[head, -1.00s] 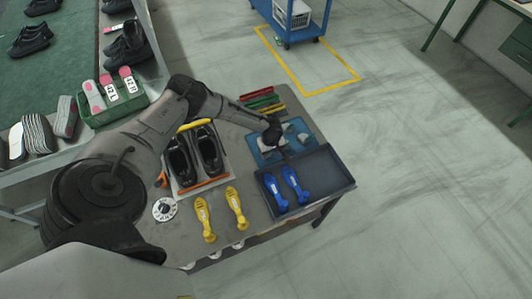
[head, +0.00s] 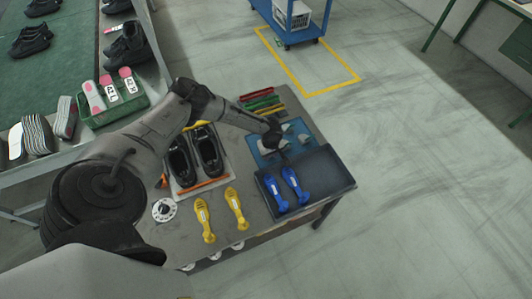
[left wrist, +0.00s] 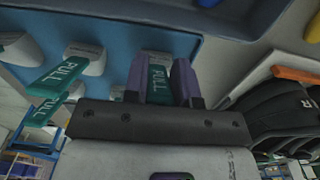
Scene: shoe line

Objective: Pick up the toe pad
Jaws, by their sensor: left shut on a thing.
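My left gripper (left wrist: 164,85) is shut on the green PULL tab (left wrist: 160,82) of a pale toe pad in the left wrist view. Most of that pad is hidden behind the fingers. Two more pale pads with green PULL tabs (left wrist: 88,56) (left wrist: 15,48) show to the left of it. In the head view the left gripper (head: 277,143) is low over the blue mat (head: 258,155), where small pale pads (head: 303,139) lie. My right gripper is not in view.
A dark tray (head: 338,180) with two blue shoe-shaped pieces (head: 290,183) stands in front of the mat. A pair of black shoes (head: 207,152) stands to the left. Two yellow pieces (head: 236,208) lie nearer. Coloured strips (head: 262,100) lie behind the mat.

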